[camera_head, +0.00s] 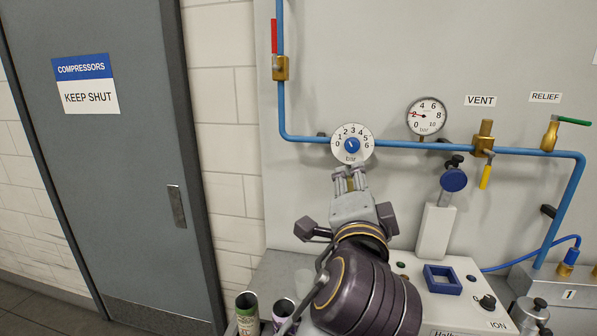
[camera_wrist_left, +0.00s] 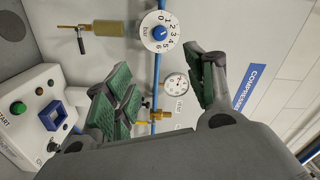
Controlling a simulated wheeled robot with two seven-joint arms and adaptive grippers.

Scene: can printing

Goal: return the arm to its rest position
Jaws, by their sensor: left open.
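My left arm rises from the bottom middle of the head view. Its gripper (camera_head: 350,180) points at the wall panel, just below the white dial with a blue knob (camera_head: 352,145). In the left wrist view the green-padded fingers of this gripper (camera_wrist_left: 162,92) are spread wide with nothing between them. The dial (camera_wrist_left: 159,32) shows there beyond the fingertips, apart from them. The knob's pointer is near the middle of the scale, but its exact reading is too small to tell. My right gripper is in neither view.
A blue pipe (camera_head: 400,145) carries a pressure gauge (camera_head: 427,116), a vent valve (camera_head: 485,140) and a relief valve (camera_head: 550,136). Below stands a printing machine with a blue square holder (camera_head: 442,279). A grey door (camera_head: 110,150) is at left.

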